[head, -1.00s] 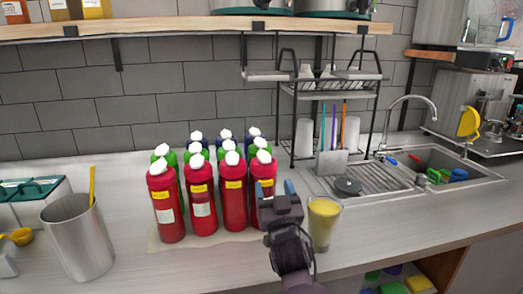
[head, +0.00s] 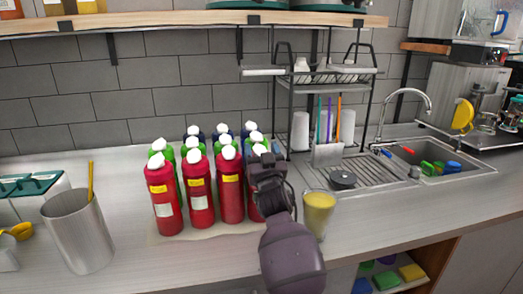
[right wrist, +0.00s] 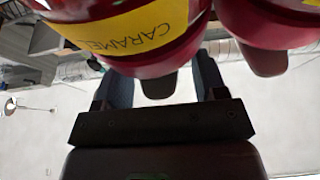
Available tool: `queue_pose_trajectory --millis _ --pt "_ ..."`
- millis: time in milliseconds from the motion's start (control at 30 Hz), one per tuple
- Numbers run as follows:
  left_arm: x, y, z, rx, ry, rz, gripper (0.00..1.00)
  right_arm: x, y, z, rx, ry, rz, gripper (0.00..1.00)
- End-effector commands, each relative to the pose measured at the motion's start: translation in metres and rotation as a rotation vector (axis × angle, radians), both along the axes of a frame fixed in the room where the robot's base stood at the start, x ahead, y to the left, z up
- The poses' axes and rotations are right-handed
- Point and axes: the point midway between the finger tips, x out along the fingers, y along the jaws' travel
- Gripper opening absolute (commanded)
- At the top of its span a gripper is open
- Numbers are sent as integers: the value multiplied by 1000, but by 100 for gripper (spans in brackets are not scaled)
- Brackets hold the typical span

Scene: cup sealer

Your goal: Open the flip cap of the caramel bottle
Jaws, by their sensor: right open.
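Several red bottles with white tops stand in the front row on the counter. The front-right red bottle (head: 253,205) is partly hidden behind my right gripper (head: 267,158), which is at its upper part. In the right wrist view, a red bottle's yellow label (right wrist: 135,30) reads CARAMEL. A dark red tab (right wrist: 158,84) projects from this bottle's rim, between the two fingers of my open right gripper (right wrist: 163,80). I cannot tell whether the fingers touch it. My left gripper is out of view.
Green-bodied and blue-bodied bottles stand behind the red ones. A glass of yellow drink (head: 318,214) stands close to the right of my right arm. A metal cup (head: 78,235) is at the left, and a dish rack (head: 283,105) and sink (head: 440,158) are at the right.

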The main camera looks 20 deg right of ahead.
Motion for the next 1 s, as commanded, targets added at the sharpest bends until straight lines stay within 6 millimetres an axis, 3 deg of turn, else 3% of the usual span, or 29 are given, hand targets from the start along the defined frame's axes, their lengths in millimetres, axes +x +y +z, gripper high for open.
queue_pose_trajectory --millis 300,700,1000 --pt "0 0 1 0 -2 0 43 2 0 1 0 -1 0 63" --pt "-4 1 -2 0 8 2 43 1 0 1 -1 -1 0 2" --pt "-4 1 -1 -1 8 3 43 6 0 2 0 8 1 0"
